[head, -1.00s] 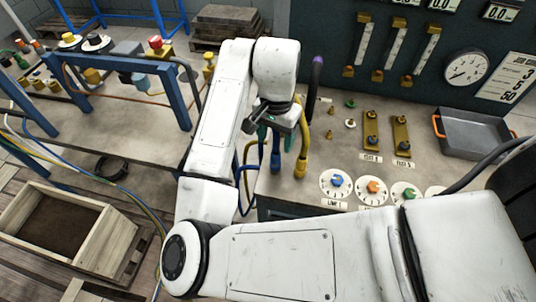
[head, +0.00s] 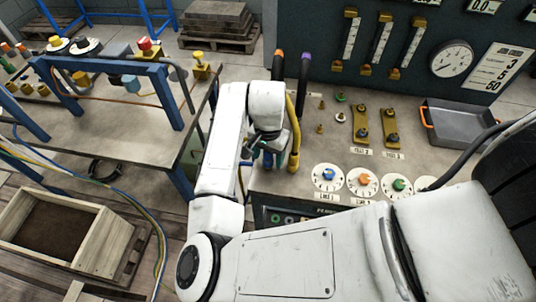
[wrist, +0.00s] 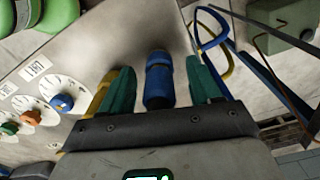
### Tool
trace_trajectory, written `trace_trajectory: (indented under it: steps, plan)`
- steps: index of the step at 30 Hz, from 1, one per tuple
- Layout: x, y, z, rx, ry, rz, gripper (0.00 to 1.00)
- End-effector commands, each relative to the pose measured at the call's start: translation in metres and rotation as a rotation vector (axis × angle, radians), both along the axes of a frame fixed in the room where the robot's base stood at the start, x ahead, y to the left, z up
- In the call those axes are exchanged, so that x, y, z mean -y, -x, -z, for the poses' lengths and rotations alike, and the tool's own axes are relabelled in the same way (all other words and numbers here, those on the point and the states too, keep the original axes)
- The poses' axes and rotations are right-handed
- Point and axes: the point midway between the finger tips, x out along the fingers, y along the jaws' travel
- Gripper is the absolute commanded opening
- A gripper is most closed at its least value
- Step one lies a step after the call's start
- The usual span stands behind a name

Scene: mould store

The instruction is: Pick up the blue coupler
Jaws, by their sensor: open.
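The blue coupler (wrist: 158,82) stands between my two green fingers in the wrist view, with a visible gap on each side. My gripper (wrist: 163,84) is open around it and holds nothing. In the head view my gripper (head: 262,144) is at the left front of the bench, beside the hanging hose ends and partly covered by my arm. A blue hose end (head: 281,158) shows there only in part, behind the gripper. A yellow coupler (wrist: 103,92) is close by, partly behind the left finger in the wrist view.
A yellow hose (head: 293,140) runs close on the right of the gripper. Blue and yellow loops (wrist: 212,35) lie near the right finger. Dials (head: 328,177), brass fittings (head: 361,124) and a grey tray (head: 463,122) are on the bench. A wooden box (head: 95,240) is on the floor at left.

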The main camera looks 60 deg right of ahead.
Motion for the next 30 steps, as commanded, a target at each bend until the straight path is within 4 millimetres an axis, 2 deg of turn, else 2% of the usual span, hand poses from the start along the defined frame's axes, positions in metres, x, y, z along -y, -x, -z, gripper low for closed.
trace_trajectory:
  steps: [2, 21, 30]
  plan:
    - [0.0000, 0.0000, -0.0002, 0.000, 0.000, 0.000, 0.62]
    - [0.0001, 0.0000, -0.0007, 0.000, 0.000, 0.000, 0.01]
    - [0.0001, -0.0002, -0.0013, 0.000, 0.001, 0.000, 0.00]
